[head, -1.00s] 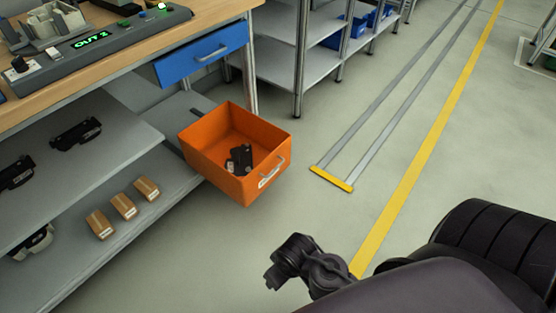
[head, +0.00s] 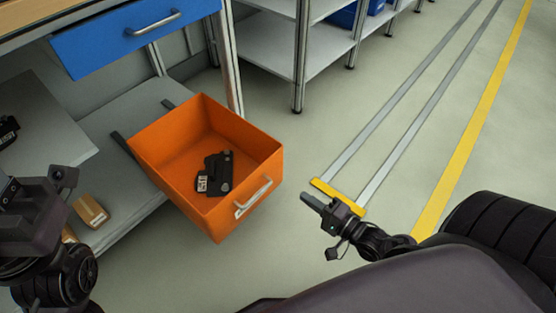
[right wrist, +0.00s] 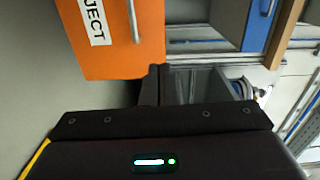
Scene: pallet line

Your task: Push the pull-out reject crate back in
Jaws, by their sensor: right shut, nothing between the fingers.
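The orange reject crate (head: 177,195) is pulled out from under the workbench, over the lower shelf's edge. Its front has a silver handle (head: 253,198) and a white label. A black device (head: 216,174) lies inside it. My right gripper (head: 312,200) is shut and empty, to the right of the crate's front, apart from it. In the right wrist view the crate (right wrist: 110,60) shows its "REJECT" label and handle, beyond the dark fingers. Part of my left arm is at the lower left of the head view; its fingers are not clear.
A blue drawer (head: 128,32) sits under the bench top, above the crate. The lower shelf (head: 139,112) holds a brown box (head: 90,210). A metal rack (head: 299,60) stands behind. Floor rails end in a yellow bar (head: 338,196) to the right. Floor before the crate is open.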

